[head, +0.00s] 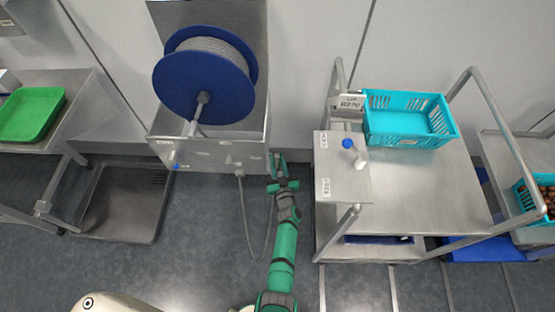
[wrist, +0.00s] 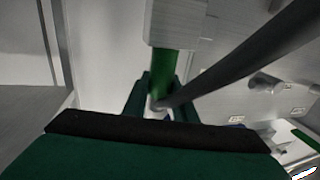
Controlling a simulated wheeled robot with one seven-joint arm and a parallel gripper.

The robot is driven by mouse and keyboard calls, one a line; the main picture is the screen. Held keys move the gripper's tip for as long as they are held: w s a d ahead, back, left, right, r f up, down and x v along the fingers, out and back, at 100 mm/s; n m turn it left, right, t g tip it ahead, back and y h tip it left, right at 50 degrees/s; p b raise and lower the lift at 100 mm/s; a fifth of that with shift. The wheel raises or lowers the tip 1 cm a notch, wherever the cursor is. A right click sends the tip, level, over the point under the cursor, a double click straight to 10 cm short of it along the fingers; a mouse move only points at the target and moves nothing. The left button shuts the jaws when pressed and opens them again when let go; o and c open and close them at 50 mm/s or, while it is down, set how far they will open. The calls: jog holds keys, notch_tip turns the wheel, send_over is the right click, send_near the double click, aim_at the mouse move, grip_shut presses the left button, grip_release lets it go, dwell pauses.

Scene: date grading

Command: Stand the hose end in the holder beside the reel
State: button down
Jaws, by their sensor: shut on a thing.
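The blue reel (head: 205,75) with grey hose wound on it is mounted above a steel panel (head: 215,153) on the wall. A grey hose (head: 243,210) hangs from the panel, loops down near the floor and rises towards my gripper (head: 277,160), beside the panel's right end. In the wrist view my gripper (wrist: 160,85) is shut on the hose end (wrist: 162,66), a green piece. A pale block (wrist: 176,24), perhaps the holder, is at its far end; I cannot tell whether the end is inside it. The dark hose (wrist: 240,60) crosses right of the fingers.
A steel trolley (head: 430,190) with a turquoise crate (head: 408,138) stands close on the right. Its side shelf (head: 342,185) carries a blue-topped item (head: 349,144). A green tray (head: 30,114) lies on the left table.

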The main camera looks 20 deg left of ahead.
jog(key=shift+f, duration=0.2)
jog(key=c, duration=1.4)
grip_release()
jog(key=shift+w, duration=0.1)
jog(key=shift+o, duration=0.2)
jog(key=shift+d, duration=0.1)
jog(key=shift+s+f, duration=0.1)
jog(key=shift+s, duration=0.1)
jog(key=v, duration=1)
jog(key=shift+s+d, duration=0.2)
jog(key=shift+s, duration=0.05)
